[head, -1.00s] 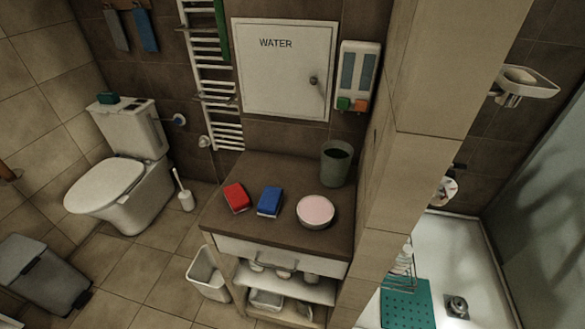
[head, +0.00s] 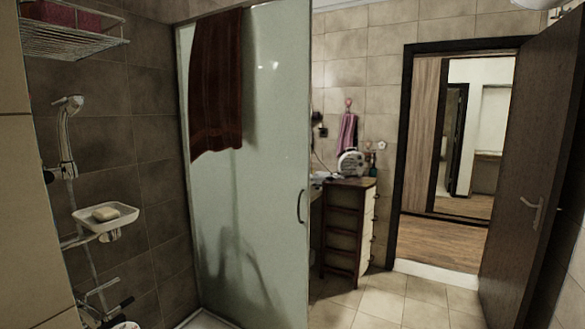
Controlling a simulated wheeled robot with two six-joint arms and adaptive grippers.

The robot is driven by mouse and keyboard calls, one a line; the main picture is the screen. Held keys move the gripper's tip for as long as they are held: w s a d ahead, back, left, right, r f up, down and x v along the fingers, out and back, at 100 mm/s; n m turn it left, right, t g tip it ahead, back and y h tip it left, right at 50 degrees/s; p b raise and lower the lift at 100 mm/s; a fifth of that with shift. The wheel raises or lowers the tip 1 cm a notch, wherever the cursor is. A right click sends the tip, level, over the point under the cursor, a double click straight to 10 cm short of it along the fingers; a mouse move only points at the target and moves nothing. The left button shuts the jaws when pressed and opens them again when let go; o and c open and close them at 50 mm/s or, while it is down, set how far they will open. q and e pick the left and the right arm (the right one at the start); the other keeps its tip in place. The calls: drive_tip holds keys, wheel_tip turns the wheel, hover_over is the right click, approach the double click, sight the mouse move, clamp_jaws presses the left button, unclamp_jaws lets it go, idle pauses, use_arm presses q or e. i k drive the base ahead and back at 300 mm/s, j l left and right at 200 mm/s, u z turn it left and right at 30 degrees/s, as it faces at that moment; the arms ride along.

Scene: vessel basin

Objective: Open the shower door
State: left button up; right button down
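The shower door (head: 270,130) is a tall pale frosted glass panel in the middle left of the head view. A small dark curved handle (head: 301,206) sits near its right edge. A dark red towel (head: 217,80) hangs over its top left part. A dark blurred shape shows low on the glass. I cannot tell whether the door is fully closed. Neither of my grippers is in view.
Left of the glass are a shower head (head: 66,130), a soap dish (head: 105,217) and a wire rack (head: 75,40) on the tiled wall. Right of it stand a wooden drawer unit (head: 348,225) and an open brown door (head: 530,170). The floor between them (head: 405,298) is clear.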

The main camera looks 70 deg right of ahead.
sight(271, 174)
drive_tip(key=z, duration=2.25)
drive_tip(key=i+l+u, duration=0.1)
drive_tip(key=u, duration=0.35)
drive_tip(key=i+l+u, duration=0.1)
drive_tip(key=u, duration=0.4)
drive_tip(key=i+l+u, duration=0.1)
drive_tip(key=l, duration=0.35)
drive_tip(key=i+l+u, duration=0.1)
drive_tip(key=l, duration=0.35)
drive_tip(key=i+l+u, duration=0.1)
drive_tip(key=l, duration=0.35)
drive_tip(key=i+l, duration=0.2)
drive_tip(key=l, duration=0.25)
drive_tip(key=i+l+u, duration=0.15)
drive_tip(key=l, duration=0.35)
